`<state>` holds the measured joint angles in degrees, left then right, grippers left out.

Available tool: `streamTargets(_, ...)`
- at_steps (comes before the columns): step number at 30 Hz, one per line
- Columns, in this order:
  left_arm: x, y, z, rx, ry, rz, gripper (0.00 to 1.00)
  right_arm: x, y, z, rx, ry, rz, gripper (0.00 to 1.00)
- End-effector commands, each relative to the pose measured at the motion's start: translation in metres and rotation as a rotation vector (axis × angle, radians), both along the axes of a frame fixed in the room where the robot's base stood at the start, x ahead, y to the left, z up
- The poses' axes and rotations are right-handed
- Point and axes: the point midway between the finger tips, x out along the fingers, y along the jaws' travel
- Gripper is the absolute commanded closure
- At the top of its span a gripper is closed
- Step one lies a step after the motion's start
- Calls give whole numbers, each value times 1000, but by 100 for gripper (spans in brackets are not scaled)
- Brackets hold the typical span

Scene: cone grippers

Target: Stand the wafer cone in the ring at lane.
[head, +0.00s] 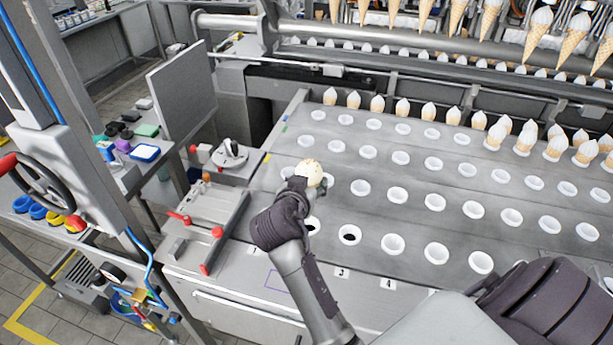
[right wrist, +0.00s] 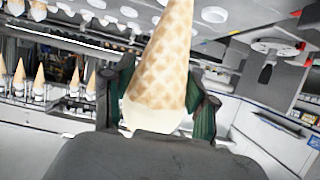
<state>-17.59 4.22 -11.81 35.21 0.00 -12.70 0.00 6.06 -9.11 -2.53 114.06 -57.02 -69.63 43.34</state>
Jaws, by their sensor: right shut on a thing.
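The wafer cone (head: 309,172) shows in the head view as a pale rounded top above the left part of the deck. My right gripper (head: 310,187) is shut around it, over the rings. In the right wrist view the tan waffle-patterned cone (right wrist: 165,65) sits between the two dark green fingers, with a pale band at its wide end; its tip is out of the picture. White rings (head: 397,194) stand in rows on the grey deck (head: 460,190). Two front-row places show dark openings (head: 349,235). The ring directly beneath the gripper is partly hidden. My left gripper is not in view.
Several filled cones (head: 402,107) stand in the back row and at the right. Metal rails (head: 350,72) with hanging cones run behind. A fixture with red handles (head: 205,222) lies left of the deck. Lane labels 3 (head: 342,272) and 4 (head: 387,283) mark the front edge.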

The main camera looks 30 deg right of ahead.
Motion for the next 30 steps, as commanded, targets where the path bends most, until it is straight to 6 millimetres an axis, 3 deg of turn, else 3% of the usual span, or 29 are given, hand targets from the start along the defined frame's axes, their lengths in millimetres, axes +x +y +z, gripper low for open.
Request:
streamTargets(13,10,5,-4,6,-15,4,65,0,0,-5,0,2,-1,56)
streamTargets(30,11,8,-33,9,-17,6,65,-1,0,-41,-1,3,-1,57)
